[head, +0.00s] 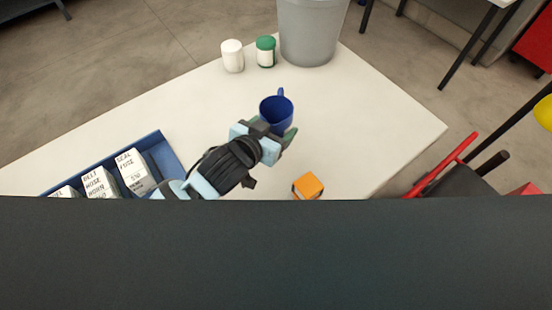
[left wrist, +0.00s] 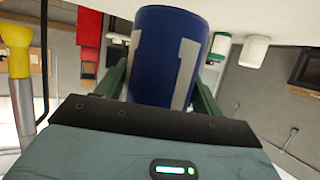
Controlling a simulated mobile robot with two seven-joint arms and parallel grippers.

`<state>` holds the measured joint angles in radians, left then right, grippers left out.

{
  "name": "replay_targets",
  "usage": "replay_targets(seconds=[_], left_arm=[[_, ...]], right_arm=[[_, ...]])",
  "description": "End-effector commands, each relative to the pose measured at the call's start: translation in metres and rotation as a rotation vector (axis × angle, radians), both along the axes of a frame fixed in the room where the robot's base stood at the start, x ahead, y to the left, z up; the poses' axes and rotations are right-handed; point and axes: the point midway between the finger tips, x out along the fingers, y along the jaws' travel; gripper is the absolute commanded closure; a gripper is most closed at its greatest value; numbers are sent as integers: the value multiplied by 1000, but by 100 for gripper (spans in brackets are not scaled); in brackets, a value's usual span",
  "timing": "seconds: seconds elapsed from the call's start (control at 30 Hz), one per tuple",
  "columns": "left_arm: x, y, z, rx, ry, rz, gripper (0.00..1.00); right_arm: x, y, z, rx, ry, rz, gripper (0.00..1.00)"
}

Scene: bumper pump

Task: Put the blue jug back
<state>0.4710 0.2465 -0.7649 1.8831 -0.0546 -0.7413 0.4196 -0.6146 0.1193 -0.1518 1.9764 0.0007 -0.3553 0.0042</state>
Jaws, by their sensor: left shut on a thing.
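The blue jug (head: 277,113) is near the middle of the white table in the head view, its open top showing and its handle pointing away. My left gripper (head: 284,134) is around it from the near side, shut on its body. In the left wrist view the blue jug (left wrist: 168,55) fills the space between the two green fingers and shows pale grey markings. I cannot tell whether its base touches the table. My right gripper is not in view.
A white jar (head: 232,56), a green-lidded jar (head: 265,52) and a grey bucket (head: 308,35) stand at the far edge. A blue bin (head: 171,150) with labelled boxes is at left. An orange cube (head: 308,186) lies near. Table right of the jug is clear.

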Motion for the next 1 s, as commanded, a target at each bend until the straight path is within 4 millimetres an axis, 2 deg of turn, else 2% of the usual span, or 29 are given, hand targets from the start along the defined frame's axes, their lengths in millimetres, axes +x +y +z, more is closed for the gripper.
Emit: replay_targets(seconds=[0.13,0.43,0.53,0.77,1.0], left_arm=[[0,0,-6,1,1,0,62],[-1,0,-53,1,2,0,62],[0,0,-61,-1,1,2,62],[0,0,-63,-2,-2,1,62],[0,0,-91,0,2,2,62]], right_arm=[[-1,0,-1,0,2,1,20],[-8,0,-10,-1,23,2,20],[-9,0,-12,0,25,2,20],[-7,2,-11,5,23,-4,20],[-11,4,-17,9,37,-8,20]])
